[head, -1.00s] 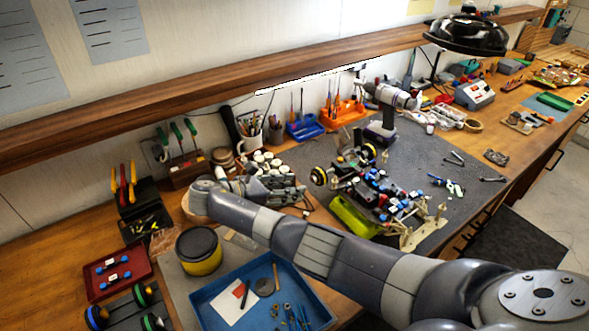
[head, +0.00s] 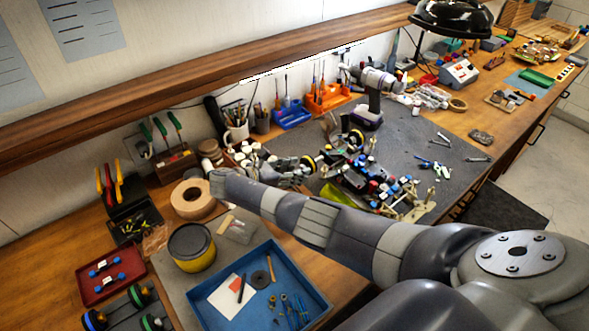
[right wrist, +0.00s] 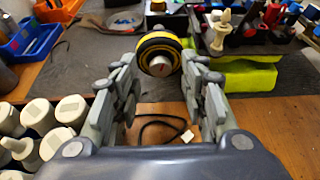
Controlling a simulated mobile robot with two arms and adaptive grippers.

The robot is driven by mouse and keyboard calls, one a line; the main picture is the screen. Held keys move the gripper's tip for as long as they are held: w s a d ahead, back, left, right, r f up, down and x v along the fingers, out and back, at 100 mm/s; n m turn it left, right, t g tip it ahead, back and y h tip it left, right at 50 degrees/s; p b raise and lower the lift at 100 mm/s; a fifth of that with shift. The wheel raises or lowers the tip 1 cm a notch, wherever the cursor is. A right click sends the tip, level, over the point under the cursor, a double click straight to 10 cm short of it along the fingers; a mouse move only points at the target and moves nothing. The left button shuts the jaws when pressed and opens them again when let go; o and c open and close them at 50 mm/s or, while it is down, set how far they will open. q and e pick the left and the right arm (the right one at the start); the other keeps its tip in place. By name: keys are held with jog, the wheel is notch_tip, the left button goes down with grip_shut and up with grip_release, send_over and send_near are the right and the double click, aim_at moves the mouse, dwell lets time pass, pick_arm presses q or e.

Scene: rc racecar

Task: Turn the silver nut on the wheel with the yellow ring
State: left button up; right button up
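The wheel with the yellow ring (right wrist: 160,48) is at the near left end of the car's axle, with the silver nut (right wrist: 160,66) facing my right wrist camera. In the head view this wheel (head: 309,165) is just beyond my right gripper (head: 296,170). The right wrist view shows that gripper (right wrist: 160,60) open, one finger on each side of the wheel and nut. Contact cannot be told. A second yellow-ringed wheel (head: 357,137) is at the car's far side. The car chassis (head: 365,185) rests on a yellow-green stand (right wrist: 245,76). My left gripper is not in view.
White capped bottles (right wrist: 38,117) stand left of my right gripper. A blue tray (head: 213,318), a yellow-black tin (head: 192,247) and a tape roll (head: 191,199) lie near my arm. A drill (head: 372,95) stands behind the car.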

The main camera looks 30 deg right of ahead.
jog(key=shift+d, duration=0.1)
jog(key=c, duration=0.8)
grip_shut()
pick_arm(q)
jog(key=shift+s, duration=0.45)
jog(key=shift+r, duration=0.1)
